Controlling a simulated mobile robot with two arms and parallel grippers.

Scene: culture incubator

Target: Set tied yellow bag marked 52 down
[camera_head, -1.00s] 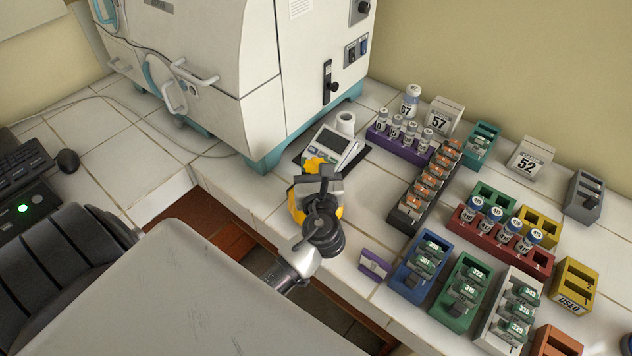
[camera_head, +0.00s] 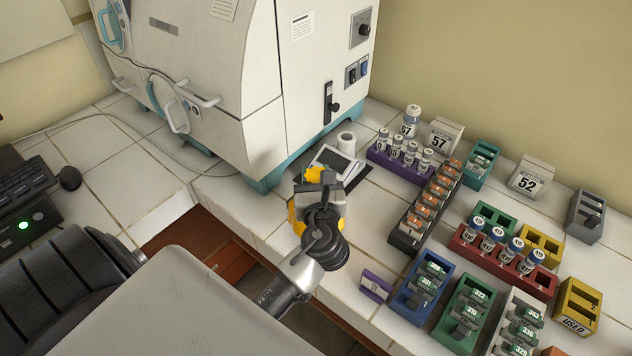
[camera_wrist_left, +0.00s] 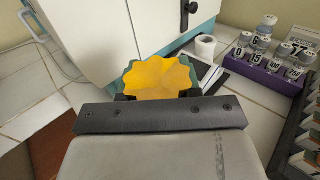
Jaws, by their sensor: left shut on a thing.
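The yellow bag (camera_head: 297,222) is held at my left gripper (camera_head: 316,185), above the tiled bench just in front of the incubator. In the left wrist view the yellow bag (camera_wrist_left: 160,77) shows its scalloped yellow top between the dark finger ends, with a teal edge around it. My left gripper is shut on it. The mark 52 on the bag is not visible. A white card holder marked 52 (camera_head: 530,178) stands at the back right. My right gripper is not in view.
A small device with a display (camera_head: 333,160) lies behind the bag beside a white roll (camera_head: 346,142). To the right stand a purple rack of vials (camera_head: 378,158), a black rack (camera_head: 405,238), a red rack (camera_head: 468,246) and several block holders. The incubator (camera_head: 215,75) stands behind left.

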